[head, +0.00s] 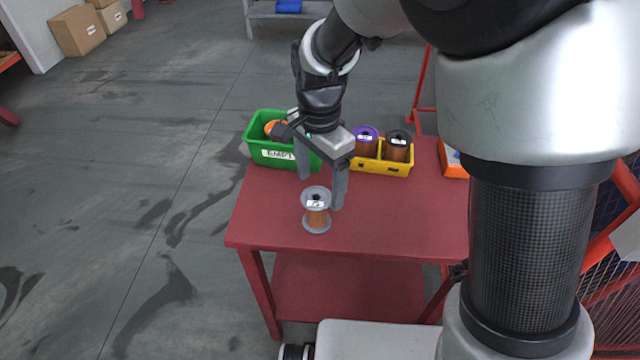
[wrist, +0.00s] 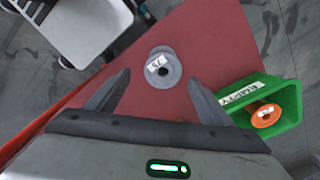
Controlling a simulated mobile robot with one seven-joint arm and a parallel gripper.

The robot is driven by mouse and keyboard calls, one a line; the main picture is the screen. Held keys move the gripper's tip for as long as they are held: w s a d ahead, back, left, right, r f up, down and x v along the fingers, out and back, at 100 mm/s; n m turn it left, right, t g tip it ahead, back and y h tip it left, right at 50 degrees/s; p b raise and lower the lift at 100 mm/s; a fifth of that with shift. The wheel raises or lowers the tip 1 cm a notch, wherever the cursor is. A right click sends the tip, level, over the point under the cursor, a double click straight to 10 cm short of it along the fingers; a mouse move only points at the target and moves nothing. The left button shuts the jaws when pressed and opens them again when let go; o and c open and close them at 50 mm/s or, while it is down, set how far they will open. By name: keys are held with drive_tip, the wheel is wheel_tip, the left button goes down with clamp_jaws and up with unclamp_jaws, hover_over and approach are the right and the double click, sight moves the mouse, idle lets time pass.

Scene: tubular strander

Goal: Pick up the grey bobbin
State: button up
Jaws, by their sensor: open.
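The grey bobbin (head: 316,222) stands upright on the red table near its front left part. It has grey flanges, a copper-coloured winding and a white label on top. In the wrist view the bobbin (wrist: 163,66) is seen from above, ahead of the fingertips and between their lines. My gripper (head: 322,190) is open and empty, its fingers pointing down above and just behind the bobbin. In the wrist view my gripper (wrist: 163,82) shows both fingers spread wide, with neither touching the bobbin.
A green bin (head: 262,152) labelled EMPTY holds an orange bobbin (head: 270,127). A yellow bin (head: 382,168) holds a purple-topped bobbin (head: 366,140) and a black-topped bobbin (head: 397,146). An orange box (head: 453,160) sits at the right. The red table (head: 400,215) is clear right of the grey bobbin.

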sight(320, 195)
wheel_tip(320, 195, down, 4)
drive_tip(key=shift+f, duration=0.1)
drive_tip(key=f, duration=0.1)
drive_tip(key=f+b, duration=0.1)
drive_tip(key=f, duration=0.3)
drive_tip(key=shift+a+f, duration=0.1)
drive_tip(key=shift+a, duration=0.25)
drive_tip(key=c, duration=1.3)
